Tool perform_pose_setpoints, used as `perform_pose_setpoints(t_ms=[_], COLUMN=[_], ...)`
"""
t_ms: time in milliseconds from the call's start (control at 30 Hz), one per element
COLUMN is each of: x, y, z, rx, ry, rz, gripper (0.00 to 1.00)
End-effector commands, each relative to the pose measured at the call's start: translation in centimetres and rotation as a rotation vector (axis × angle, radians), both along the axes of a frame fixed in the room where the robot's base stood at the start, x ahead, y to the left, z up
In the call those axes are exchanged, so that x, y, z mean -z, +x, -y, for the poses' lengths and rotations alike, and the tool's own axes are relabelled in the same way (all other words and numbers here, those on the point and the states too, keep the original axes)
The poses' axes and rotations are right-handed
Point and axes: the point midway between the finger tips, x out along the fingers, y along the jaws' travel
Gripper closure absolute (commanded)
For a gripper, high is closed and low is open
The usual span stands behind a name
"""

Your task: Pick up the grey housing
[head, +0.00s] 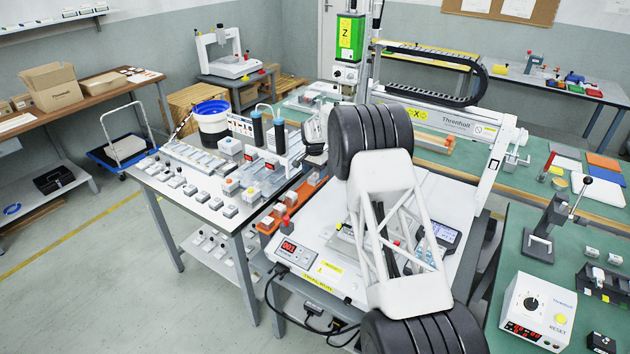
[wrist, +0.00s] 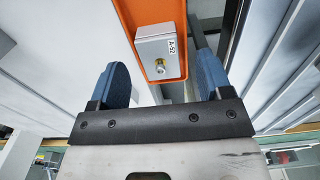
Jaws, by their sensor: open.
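In the wrist view a small grey housing (wrist: 153,46) sits on an orange carrier (wrist: 126,12). It has a brass-coloured fitting on its face and a label that seems to read A-52. My gripper (wrist: 162,72) is open, with one blue finger on each side of the housing in the picture. Gaps show between the fingers and the housing; I cannot tell how far it lies beyond the fingertips. In the head view my arm covers much of the middle, and I cannot clearly make out the gripper or this housing.
An orange strip (head: 302,191) runs between the left parts table (head: 173,181) and the white machine bed (head: 340,265). A control box (head: 538,310) and hand press (head: 540,240) stand at right.

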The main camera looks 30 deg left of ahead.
Motion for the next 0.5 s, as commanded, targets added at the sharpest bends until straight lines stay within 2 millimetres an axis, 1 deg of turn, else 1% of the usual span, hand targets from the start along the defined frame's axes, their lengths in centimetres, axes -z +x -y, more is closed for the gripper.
perform_pose_setpoints(t_ms=[33, 133, 300, 500], x=[0.8, 1.5, 2.0, 2.0], y=[0.0, -0.1, 0.0, -0.1], z=[0.0, 0.1, 0.0, 0.0], rx=[0.0, 0.0, 0.0, 0.0], ry=[-0.002, -0.002, -0.001, -0.001], rz=[-0.002, -0.002, -0.001, -0.001], gripper=[0.28, 0.28, 0.28, 0.28])
